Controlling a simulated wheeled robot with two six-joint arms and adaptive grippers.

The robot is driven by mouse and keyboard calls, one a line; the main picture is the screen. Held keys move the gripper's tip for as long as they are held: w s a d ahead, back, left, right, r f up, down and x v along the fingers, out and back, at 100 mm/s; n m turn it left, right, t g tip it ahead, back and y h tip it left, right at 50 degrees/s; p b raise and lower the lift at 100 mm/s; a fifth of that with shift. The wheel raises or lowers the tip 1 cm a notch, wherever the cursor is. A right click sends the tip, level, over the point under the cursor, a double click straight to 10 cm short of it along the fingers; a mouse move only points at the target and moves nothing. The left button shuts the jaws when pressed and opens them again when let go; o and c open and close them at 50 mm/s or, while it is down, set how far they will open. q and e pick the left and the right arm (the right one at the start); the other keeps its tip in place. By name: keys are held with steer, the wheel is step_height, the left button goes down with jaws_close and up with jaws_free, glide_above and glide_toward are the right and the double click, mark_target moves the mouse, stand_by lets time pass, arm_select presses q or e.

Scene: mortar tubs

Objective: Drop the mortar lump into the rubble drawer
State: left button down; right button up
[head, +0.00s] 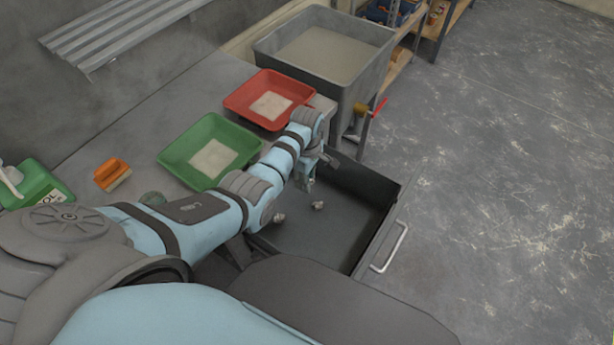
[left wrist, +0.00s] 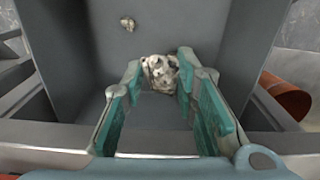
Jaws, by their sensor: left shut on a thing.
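My left gripper (head: 307,186) reaches over the open rubble drawer (head: 378,230), its fingers pointing down inside the drawer's outline. In the left wrist view its teal fingers (left wrist: 160,80) are shut on the pale, mottled mortar lump (left wrist: 160,71) at their tips. The dark drawer floor (left wrist: 185,35) lies beyond it. In the head view two small lumps show in the drawer area, one whitish (head: 279,217) and one tan (head: 318,205); I cannot tell whether either is the held one. A tan lump (left wrist: 128,23) lies on the floor in the left wrist view. My right gripper is not in view.
A green tray (head: 176,154) and a red tray (head: 239,97), each holding a pale patch, sit on the bench behind. A large grey tub (head: 360,88) with a red-handled tap (head: 378,108) stands beyond. An orange-backed float (head: 111,172) lies left. The right floor is clear.

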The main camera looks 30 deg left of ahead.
arm_select(q)
steer(key=c, duration=1.7)
jaws_free()
steer(key=shift+s+r, duration=0.2)
steer(key=o, duration=0.3)
steer(key=shift+o, duration=1)
steer(key=shift+w+f, duration=0.1)
steer(key=shift+w, duration=0.1)
step_height(320, 180, up, 12)
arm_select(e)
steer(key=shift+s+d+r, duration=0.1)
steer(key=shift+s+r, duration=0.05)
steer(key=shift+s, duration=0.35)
